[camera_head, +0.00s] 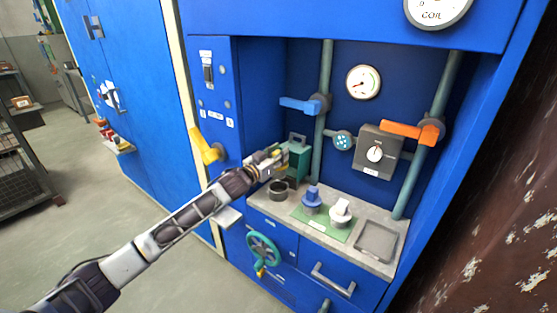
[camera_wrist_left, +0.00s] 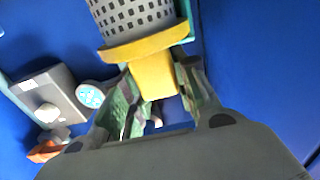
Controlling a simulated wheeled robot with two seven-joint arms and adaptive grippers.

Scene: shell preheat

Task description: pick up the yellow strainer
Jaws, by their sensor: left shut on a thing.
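The yellow strainer (camera_wrist_left: 152,45) shows in the left wrist view, with a grey perforated basket above a yellow rim and a yellow handle pointing toward me. My left gripper (camera_wrist_left: 158,86) is shut on that handle. In the head view, my left gripper (camera_head: 272,160) is inside the blue alcove, just left of the teal box (camera_head: 299,160). The strainer is mostly hidden there by the gripper. A teal surface shows beside the basket in the wrist view; I cannot tell whether they touch. My right gripper is not in view.
A dark round cup (camera_head: 278,191) stands below the gripper on the grey counter. A yellow lever (camera_head: 205,147) juts out left of the alcove.

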